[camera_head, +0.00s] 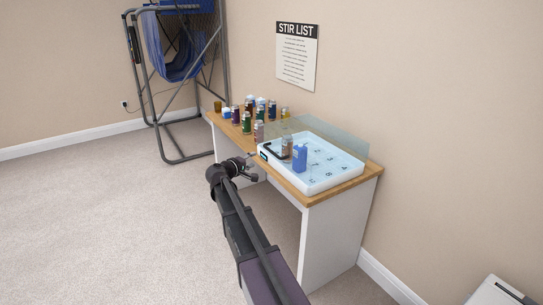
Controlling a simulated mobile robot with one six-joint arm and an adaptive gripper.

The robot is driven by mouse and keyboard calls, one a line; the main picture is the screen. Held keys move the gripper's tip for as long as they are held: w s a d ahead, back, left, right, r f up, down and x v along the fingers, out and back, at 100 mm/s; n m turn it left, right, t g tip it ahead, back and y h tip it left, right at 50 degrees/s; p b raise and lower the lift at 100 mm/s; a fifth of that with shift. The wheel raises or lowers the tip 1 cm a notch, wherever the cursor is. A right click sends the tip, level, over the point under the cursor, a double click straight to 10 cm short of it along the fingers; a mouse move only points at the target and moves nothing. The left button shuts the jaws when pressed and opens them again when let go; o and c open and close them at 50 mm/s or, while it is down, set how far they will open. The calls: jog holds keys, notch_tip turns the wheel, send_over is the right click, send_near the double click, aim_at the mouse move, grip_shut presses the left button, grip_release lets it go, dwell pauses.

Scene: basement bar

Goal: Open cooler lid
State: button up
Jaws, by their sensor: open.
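No object in view is clearly a cooler with its lid. A white box-like thing (497,293) with a dark strip stands at the bottom right corner, cut off by the frame; it may be the cooler, but I cannot tell. My gripper (254,167) is open at the front edge of the wooden-topped desk (316,196), far to the left of that white thing. I see nothing between its fingers. On the desk, a white tray (323,187) with numbered spots has a clear panel (335,141) standing along its back.
Several cans and bottles (247,122) crowd the left part of the desk. A framed grey stand with blue netting (175,45) is at the back left. A "STIR LIST" sign (297,57) hangs on the wall. The carpet (100,220) on the left is clear.

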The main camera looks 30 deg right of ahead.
aim_at(271, 152)
jog(key=shift+d, duration=0.15)
jog(key=b+x, duration=0.2)
jog(key=x, duration=1.1)
jog(key=shift+w+d+f, duration=0.15)
jog(key=shift+w+d, duration=0.05)
grip_shut()
